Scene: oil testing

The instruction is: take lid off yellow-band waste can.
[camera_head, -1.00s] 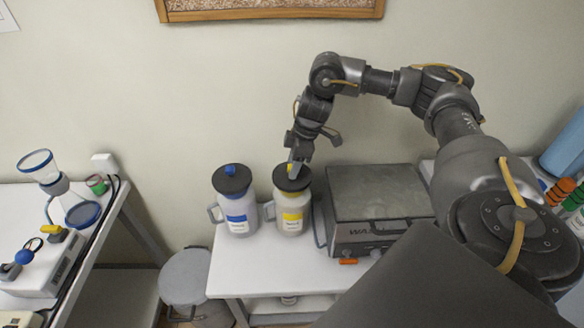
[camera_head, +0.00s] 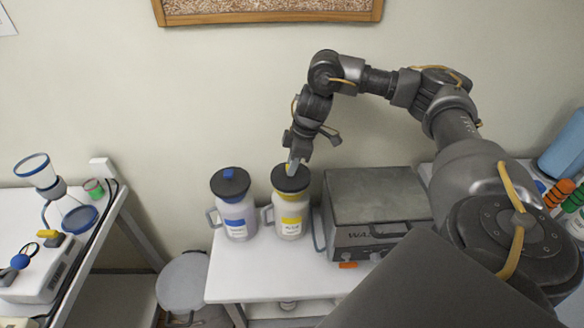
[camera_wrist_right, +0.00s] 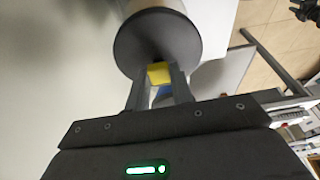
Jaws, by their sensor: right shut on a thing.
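The yellow-band waste can (camera_head: 290,222) is a pale jug with a handle on its left and a yellow label band. It stands upright on the white table. Its dark round lid (camera_head: 290,180) is on top of the can, and the lid also shows in the right wrist view (camera_wrist_right: 157,38). My right gripper (camera_head: 292,166) comes down from above and is shut on the lid's yellow knob (camera_wrist_right: 159,73), which sits between the two fingers in the wrist view. I cannot see a clear gap between lid and can. My left gripper is not in view.
A blue-band can (camera_head: 236,220) with a dark lid and blue knob stands close on the left. A grey metal box (camera_head: 375,205) stands close on the right. A bare strip of the white table (camera_head: 265,275) lies in front. The wall is behind.

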